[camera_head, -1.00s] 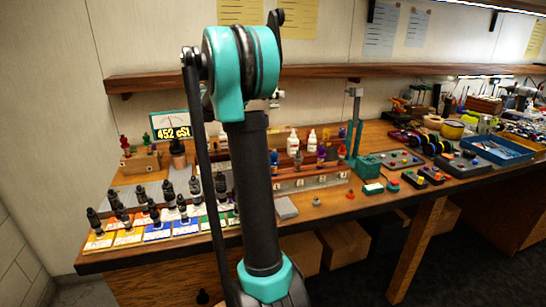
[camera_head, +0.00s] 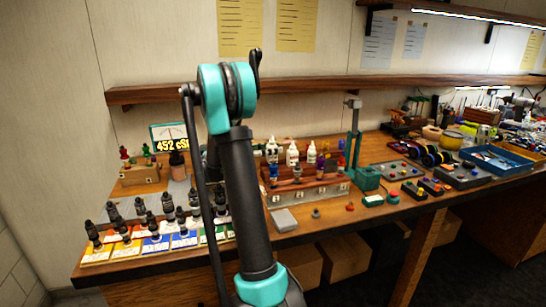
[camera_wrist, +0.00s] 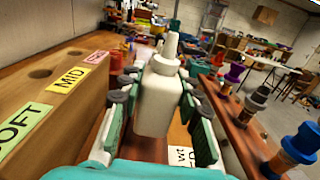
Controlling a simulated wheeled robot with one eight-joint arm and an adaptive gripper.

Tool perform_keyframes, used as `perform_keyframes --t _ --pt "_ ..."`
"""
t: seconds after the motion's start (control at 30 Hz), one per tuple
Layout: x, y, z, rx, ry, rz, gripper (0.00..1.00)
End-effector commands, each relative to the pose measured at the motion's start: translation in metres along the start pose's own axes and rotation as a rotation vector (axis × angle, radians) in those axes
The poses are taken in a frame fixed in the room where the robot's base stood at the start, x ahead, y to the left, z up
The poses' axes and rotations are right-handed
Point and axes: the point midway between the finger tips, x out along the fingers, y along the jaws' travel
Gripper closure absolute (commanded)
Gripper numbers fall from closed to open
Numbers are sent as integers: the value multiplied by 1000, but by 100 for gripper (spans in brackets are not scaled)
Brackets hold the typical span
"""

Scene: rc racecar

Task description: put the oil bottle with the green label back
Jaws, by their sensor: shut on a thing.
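My gripper (camera_wrist: 157,88) is shut on a white bottle with a pointed nozzle. This oil bottle (camera_wrist: 155,105) stands upright between the green and grey fingers in the wrist view. Its label colour is not visible from here. In the head view my arm hides most of the gripper. A white bottle (camera_head: 272,146) right beside my arm, with dark parts around it, seems to be the held one. Two other white bottles, one (camera_head: 292,153) and another (camera_head: 311,153), stand to its right behind the wooden rack.
A wooden block (camera_wrist: 50,95) with holes and SOFT and MID labels lies left of the gripper. A rail (camera_wrist: 240,130) with shock absorbers, including a blue one (camera_wrist: 300,143), runs close on the right.

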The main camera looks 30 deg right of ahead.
Motion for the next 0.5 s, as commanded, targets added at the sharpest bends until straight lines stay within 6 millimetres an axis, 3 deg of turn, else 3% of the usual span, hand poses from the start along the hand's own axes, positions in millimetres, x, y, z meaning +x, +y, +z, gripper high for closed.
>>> perform_keyframes --t 0.2,0.5 --pt "0 0 -29 0 0 0 96" --pt "0 0 -31 0 0 0 96"
